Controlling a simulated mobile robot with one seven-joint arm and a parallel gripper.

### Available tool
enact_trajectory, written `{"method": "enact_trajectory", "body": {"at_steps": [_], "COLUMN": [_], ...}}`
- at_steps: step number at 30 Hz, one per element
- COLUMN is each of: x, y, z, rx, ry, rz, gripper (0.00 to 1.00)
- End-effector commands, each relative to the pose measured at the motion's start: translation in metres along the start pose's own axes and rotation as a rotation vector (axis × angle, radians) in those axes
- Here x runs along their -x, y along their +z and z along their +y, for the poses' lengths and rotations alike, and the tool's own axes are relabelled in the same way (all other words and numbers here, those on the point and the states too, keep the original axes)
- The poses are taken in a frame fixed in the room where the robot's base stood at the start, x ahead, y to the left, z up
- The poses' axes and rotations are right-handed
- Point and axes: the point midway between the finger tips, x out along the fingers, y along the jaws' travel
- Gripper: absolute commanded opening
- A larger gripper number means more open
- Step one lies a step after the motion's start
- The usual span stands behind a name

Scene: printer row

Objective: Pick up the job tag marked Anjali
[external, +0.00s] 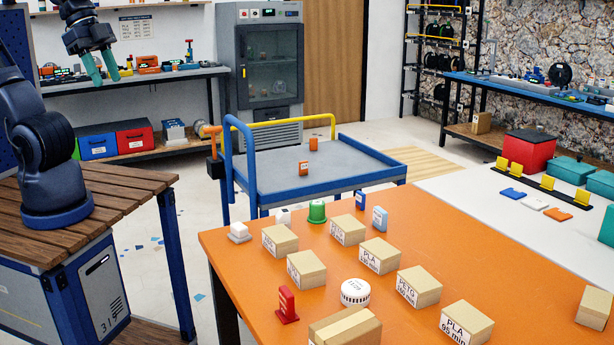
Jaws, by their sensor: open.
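Several small upright tags are in view, and I cannot read a name on any of them. A red tag (287,305) stands at the near left of the orange table (240,268). A blue and white tag (380,218) and a smaller blue one (360,200) stand near its far edge. Two orange tags, one nearer (304,169) and one farther (313,144), stand on the blue cart (265,180). I cannot tell which tag is marked Anjali. My gripper (105,78) is open and empty, raised at the upper left, well apart from the tags.
Labelled boxes (380,255), a white round timer (355,291) and a green spool-like piece (317,211) crowd the orange table. The cart has blue rails (240,130). Floor shows between the cart and my base.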

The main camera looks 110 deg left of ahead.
Motion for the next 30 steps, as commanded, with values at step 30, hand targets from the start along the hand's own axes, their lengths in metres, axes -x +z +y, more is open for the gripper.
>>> {"method": "enact_trajectory", "body": {"at_steps": [30], "x": [-0.100], "y": [-0.251], "z": [-0.064], "rx": [-0.374], "ry": [0.082], "rz": [-0.106], "gripper": [0.42]}}
